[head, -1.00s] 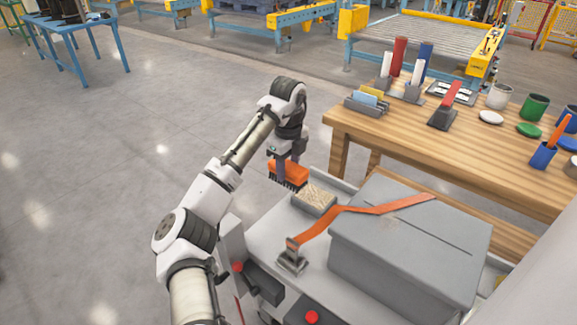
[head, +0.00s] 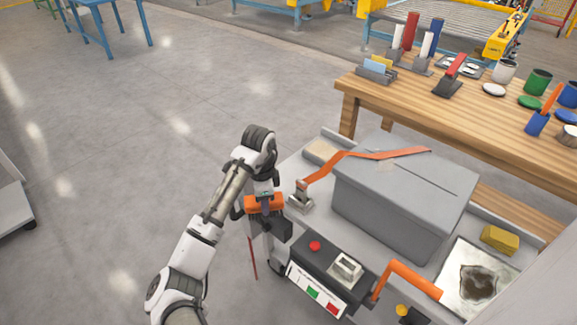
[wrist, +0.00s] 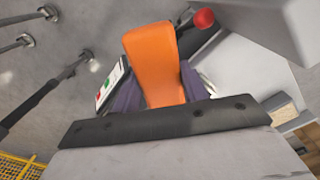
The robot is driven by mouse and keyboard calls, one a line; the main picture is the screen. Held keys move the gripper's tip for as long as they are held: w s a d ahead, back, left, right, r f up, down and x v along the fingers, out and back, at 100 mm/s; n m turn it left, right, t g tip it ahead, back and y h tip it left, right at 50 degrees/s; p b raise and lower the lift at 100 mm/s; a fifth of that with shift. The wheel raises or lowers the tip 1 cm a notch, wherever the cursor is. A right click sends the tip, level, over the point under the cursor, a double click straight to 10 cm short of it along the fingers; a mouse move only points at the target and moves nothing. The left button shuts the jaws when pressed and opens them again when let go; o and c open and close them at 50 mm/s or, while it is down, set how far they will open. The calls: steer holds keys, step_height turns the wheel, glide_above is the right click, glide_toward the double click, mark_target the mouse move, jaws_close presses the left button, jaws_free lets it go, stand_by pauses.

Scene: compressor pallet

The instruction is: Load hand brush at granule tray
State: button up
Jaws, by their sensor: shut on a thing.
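My gripper (head: 264,196) is shut on the hand brush (head: 262,205), an orange block, and holds it in the air beside the front left corner of the grey deck. In the wrist view the orange brush (wrist: 152,55) sits between my two purple fingers. Its bristles are not clear in either view. The granule tray (head: 321,150), a small grey tray with beige granules, sits at the deck's back left corner, apart from the brush and beyond it to the right. It also shows at the right edge of the wrist view (wrist: 283,112).
A grey box (head: 400,205) with an orange strap (head: 365,155) fills the middle of the deck. A dark control box (head: 325,262) with a red button is at the deck's front. A yellow sponge (head: 500,240) lies right. A wooden table (head: 440,115) stands behind. Open floor lies left.

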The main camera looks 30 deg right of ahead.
steer(key=s+a+f+n, duration=0.2)
steer(key=a+f+n, duration=0.8)
steer(key=a+f, duration=0.1)
steer(key=s+a+f+n, duration=0.3)
steer(key=a+f+n, duration=0.8)
steer(key=f, duration=0.2)
steer(key=shift+s+a+n, duration=0.2)
steer(key=shift+s+n, duration=0.1)
steer(key=shift+s, duration=0.05)
